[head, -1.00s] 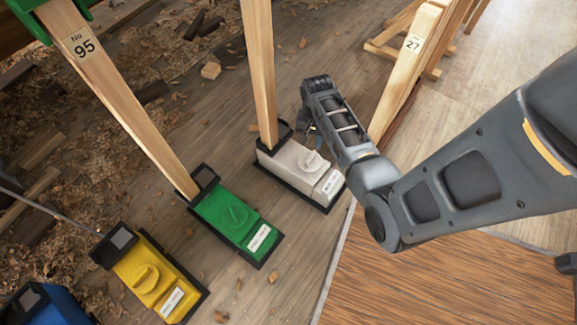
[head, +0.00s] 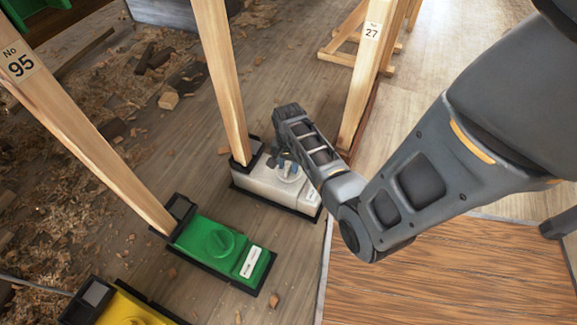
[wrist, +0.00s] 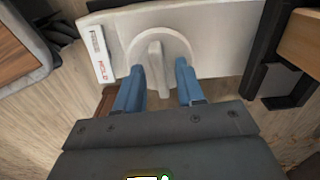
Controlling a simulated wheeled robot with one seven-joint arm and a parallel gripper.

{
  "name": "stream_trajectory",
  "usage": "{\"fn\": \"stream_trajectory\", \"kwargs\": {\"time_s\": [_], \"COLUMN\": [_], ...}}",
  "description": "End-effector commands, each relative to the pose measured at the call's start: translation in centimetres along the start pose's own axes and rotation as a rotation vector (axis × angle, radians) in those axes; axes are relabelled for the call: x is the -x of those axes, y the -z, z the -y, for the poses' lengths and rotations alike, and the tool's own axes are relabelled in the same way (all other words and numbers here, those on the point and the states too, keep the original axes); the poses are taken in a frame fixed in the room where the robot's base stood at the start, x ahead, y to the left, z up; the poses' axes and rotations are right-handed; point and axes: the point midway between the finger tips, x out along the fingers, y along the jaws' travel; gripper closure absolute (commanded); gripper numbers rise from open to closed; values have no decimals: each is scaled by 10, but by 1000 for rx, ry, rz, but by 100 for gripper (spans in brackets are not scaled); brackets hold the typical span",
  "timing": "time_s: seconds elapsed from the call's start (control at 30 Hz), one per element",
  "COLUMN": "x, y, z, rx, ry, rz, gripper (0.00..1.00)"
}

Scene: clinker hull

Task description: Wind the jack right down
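The white jack (head: 262,186) stands on the plank floor in the middle of the head view, under a slanting wooden prop (head: 222,85). It fills the top of the wrist view (wrist: 222,30). Its round dial has a raised grip bar (wrist: 156,62). My gripper (wrist: 159,70) is at the dial, with one blue finger on each side of the bar. The fingers are apart, with a gap visible between each finger and the bar. In the head view my gripper (head: 284,163) partly hides the dial. A small label with red letters (wrist: 101,54) sits beside the dial.
A green jack (head: 205,240) and a yellow jack (head: 125,308) stand to the left. A prop marked 95 (head: 70,130) rests at the green jack. A post marked 27 (head: 362,80) stands just behind my wrist. Shavings (head: 60,190) litter the left floor.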

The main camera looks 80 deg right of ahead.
Motion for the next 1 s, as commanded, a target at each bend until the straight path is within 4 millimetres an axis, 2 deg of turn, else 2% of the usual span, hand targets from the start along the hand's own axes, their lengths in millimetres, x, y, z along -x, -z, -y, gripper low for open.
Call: {"fn": "stream_trajectory", "kwargs": {"time_s": [0.23, 0.63, 1.0], "x": [0, 0, 0], "y": [0, 0, 0], "z": [0, 0, 0], "rx": [0, 0, 10], "ry": [0, 0, 0], "rz": [0, 0, 0], "gripper": [62, 100, 100]}}
